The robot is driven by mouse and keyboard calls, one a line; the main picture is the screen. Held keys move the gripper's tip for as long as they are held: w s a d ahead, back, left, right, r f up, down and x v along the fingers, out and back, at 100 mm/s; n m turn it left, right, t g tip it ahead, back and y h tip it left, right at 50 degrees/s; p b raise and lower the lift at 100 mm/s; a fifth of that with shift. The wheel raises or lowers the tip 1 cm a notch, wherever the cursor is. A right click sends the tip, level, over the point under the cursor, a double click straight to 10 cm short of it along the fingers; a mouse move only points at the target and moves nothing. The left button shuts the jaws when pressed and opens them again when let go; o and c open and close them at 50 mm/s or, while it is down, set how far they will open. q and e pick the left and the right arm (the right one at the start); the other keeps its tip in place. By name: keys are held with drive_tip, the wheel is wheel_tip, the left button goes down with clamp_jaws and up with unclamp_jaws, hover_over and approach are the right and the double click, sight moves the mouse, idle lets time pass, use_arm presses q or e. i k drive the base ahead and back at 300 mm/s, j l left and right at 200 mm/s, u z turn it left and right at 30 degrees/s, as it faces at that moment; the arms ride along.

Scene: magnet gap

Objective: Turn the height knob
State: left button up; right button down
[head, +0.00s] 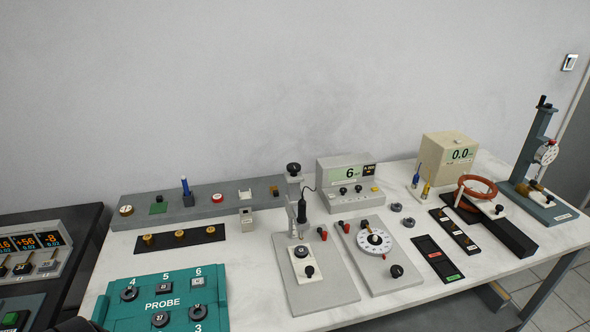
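No label for the height knob can be read in the head view. A black round knob (293,169) sits on top of a short grey column (294,187) on a grey base plate (325,282). A probe-like dark part (302,211) hangs by the column, above a white block with a black dial (302,252). Another stand (537,145) with a round dial gauge (546,153) and a black part on top stands at the far right.
A teal PROBE panel (165,304) lies at front left. A display box reading 6 (347,172) stands behind the column. A plate with a white dial (374,241) lies just right of it.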

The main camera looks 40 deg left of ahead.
sight(294, 168)
drive_tip(key=k+j+z, duration=0.25)
drive_tip(key=j+z, duration=0.3)
drive_tip(key=j, duration=0.15)
drive_tip(key=k+j+z, duration=0.25)
